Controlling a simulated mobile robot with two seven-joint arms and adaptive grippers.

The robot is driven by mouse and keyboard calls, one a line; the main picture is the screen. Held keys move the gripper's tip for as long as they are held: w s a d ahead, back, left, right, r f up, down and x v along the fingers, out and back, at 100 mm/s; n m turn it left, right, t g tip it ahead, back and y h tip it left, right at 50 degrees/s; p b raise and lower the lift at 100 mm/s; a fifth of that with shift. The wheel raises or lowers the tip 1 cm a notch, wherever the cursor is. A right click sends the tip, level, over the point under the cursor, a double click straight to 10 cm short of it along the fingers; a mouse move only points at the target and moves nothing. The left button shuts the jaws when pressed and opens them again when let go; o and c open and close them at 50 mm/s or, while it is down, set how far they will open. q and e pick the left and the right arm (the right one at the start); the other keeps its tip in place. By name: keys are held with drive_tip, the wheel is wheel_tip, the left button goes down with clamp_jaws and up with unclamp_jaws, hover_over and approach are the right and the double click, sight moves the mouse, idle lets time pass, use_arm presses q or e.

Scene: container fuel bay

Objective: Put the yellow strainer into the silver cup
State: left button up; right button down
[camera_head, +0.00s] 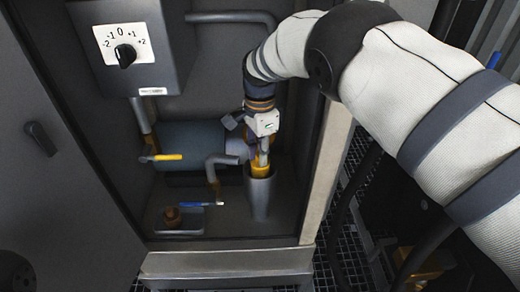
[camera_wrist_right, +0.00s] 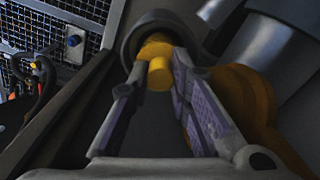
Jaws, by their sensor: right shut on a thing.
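The silver cup (camera_head: 260,198) stands upright, tapered, at the right of the cabinet floor. The yellow strainer (camera_head: 261,170) is at the cup's mouth, and its lower part is hidden, seemingly by the cup's rim. My right gripper (camera_head: 261,156) reaches down from above and is shut on the strainer's upper part. In the right wrist view the strainer (camera_wrist_right: 157,68) shows between the fingertips (camera_wrist_right: 163,60), with the round dark rim of the cup (camera_wrist_right: 133,40) around its far end. I cannot tell how deep it sits. My left gripper is not in view.
A grey bent pipe (camera_head: 225,160) is just left of the gripper. A yellow-handled valve (camera_head: 165,157) and a blue-handled one (camera_head: 200,204) are further left. A small brown piece (camera_head: 172,215) sits in a shallow tray. The cabinet's right frame (camera_head: 325,175) is close to the cup.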

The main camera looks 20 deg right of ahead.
drive_tip(key=shift+f, duration=0.25)
drive_tip(key=shift+f+b, duration=0.45)
drive_tip(key=shift+f, duration=0.45)
drive_tip(key=c, duration=1.4)
unclamp_jaws()
drive_tip(key=shift+r, duration=0.1)
wheel_tip(320, 180, up, 12)
